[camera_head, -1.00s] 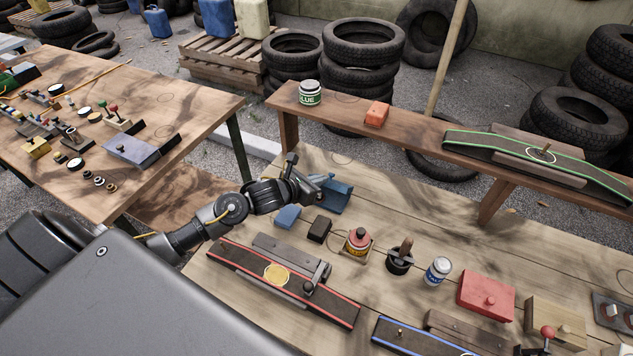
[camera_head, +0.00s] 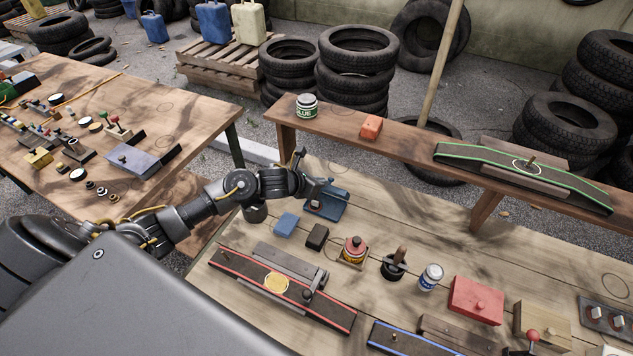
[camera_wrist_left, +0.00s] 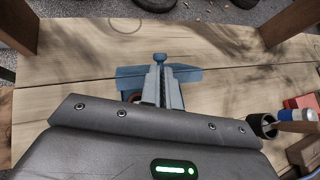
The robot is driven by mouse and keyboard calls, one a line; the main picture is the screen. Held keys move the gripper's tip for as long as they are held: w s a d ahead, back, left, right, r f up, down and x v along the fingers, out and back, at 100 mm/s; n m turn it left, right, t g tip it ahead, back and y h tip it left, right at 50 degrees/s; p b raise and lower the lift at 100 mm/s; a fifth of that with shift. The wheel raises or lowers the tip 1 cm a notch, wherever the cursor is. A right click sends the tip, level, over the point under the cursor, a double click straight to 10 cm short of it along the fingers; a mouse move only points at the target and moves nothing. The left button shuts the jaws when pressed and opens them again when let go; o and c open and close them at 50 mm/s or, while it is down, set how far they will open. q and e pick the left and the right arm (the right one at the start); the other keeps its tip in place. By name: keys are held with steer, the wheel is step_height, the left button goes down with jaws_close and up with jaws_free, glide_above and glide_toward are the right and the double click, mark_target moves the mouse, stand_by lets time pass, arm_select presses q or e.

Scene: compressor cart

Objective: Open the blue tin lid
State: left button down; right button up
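The blue tin (camera_head: 328,210) stands at the far left part of the near workbench. Its lid seems tilted up, with a slanted blue panel (camera_head: 343,190) at the right. My left gripper (camera_head: 322,182) is right at the tin and hides part of it. In the left wrist view, the blue lid (camera_wrist_left: 190,75) spans both sides of my left gripper (camera_wrist_left: 165,72). The fingers look close together, and a round blue knob (camera_wrist_left: 159,57) shows just past their tips. Whether they touch the lid is hard to tell. My right gripper is out of view.
A blue block (camera_head: 287,224) and a dark block (camera_head: 317,237) lie close in front of the tin. A raised shelf (camera_head: 410,150) runs behind.

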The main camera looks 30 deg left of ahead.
arm_select(q)
steer(key=shift+w+d+f, duration=0.1)
steer(key=shift+w+f, duration=0.15)
steer(key=shift+w, duration=0.1)
steer(key=shift+w+b, duration=0.35)
steer(key=shift+b, duration=0.15)
steer(key=shift+w+r+b, duration=0.15)
steer(key=shift+w+b, duration=0.8)
steer(key=shift+b, duration=0.15)
steer(key=shift+w+r, duration=0.1)
steer(key=shift+w, duration=0.2)
steer(key=shift+w+r, duration=0.1)
